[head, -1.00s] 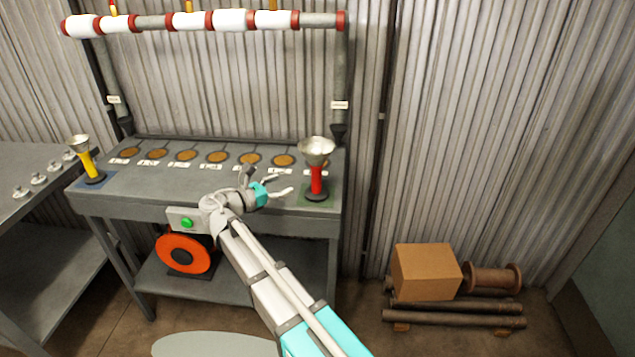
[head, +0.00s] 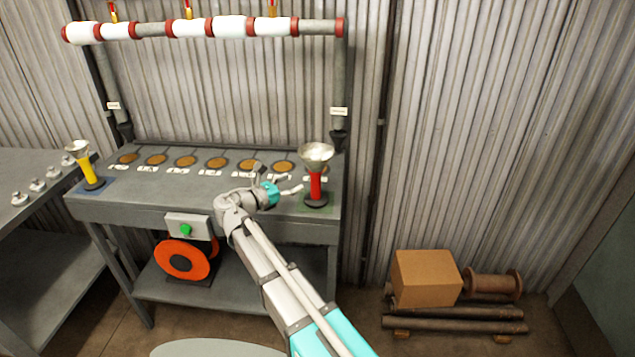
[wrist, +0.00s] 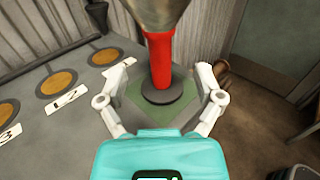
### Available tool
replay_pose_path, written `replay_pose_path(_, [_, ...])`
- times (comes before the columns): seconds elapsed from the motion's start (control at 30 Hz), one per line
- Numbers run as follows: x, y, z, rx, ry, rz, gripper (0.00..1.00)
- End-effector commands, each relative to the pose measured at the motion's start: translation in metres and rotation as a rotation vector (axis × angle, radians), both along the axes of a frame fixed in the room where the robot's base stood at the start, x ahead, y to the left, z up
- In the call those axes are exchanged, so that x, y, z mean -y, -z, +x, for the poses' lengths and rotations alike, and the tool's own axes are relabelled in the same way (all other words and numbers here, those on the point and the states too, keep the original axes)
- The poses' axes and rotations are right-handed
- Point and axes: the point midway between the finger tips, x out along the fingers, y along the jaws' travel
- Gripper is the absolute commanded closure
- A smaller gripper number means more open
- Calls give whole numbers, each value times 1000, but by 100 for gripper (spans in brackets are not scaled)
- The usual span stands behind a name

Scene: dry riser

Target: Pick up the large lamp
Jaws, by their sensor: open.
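The large lamp (head: 317,178) stands upright at the right end of the grey workbench, with a red handle, a black round foot and a wide metal head. In the wrist view its red handle (wrist: 159,60) rises between my two fingers, and its head is cut off by the top edge. It stands on a green square (wrist: 133,98). My gripper (head: 284,178) is open, just left of the lamp in the head view. In the wrist view a gap shows between each finger and the handle; I cannot tell any contact.
A smaller yellow lamp (head: 85,166) stands on a blue square at the bench's left end. Several brown discs (head: 217,163) with number labels line the bench (head: 150,190). An upright pipe (head: 339,90) rises behind the large lamp. A cardboard box (head: 426,278) sits at the lower right.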

Motion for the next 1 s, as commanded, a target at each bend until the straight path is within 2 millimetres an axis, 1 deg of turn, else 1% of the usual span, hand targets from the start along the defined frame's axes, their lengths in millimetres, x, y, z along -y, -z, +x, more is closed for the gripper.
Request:
replay_pose_path(0.03, [7,0,6,0,2,0,15])
replay_pose_path(0.23, [22,0,21,0,0,0,15])
replay_pose_path(0.4, [25,0,24,0,-1,0,15])
replay_pose_path(0.77, [26,0,25,0,-1,0,15])
replay_pose_path(0.87, [30,1,29,0,0,0,15])
replay_pose_path(1.0, [41,2,40,0,0,0,15])
